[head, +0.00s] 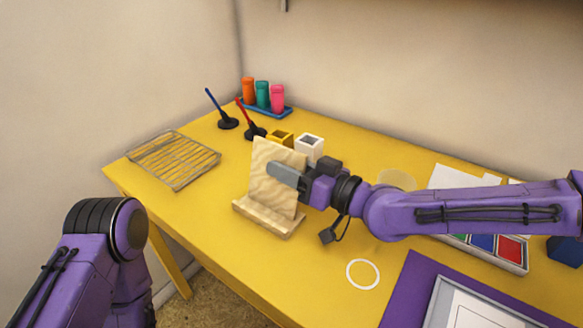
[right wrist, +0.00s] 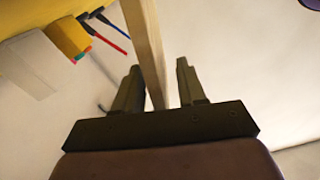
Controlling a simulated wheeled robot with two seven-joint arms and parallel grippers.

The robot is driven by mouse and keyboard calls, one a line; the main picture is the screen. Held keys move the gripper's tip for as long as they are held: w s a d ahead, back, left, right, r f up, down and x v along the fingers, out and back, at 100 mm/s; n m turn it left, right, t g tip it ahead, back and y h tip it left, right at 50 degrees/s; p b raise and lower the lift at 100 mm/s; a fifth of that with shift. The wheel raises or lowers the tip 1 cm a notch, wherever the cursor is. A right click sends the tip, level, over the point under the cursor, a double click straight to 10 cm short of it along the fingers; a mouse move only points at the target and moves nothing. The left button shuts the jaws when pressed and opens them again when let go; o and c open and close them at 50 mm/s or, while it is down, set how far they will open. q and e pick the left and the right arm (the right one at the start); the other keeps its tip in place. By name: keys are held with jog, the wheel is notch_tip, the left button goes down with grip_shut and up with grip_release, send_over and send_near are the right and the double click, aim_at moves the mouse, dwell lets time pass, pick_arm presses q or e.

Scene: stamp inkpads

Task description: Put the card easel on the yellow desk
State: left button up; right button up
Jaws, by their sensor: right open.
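The card easel (head: 276,180) is a pale wooden panel leaning back a little on a wooden base. It stands on the yellow desk (head: 225,215), left of the white ring. My right gripper (head: 285,174) is at the panel's upper right, with one finger in front of its face. In the right wrist view the panel (right wrist: 147,50) shows edge-on between the two fingers of the open gripper (right wrist: 157,85), with a gap on the right side. My left arm shows at the lower left of the head view; its gripper is out of view.
A wire rack (head: 173,160) lies at the desk's left end. An inkpad tray (head: 510,251) and a purple mat (head: 405,290) are at right.

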jog(key=p+v, duration=0.1)
jog(key=v, duration=1.1)
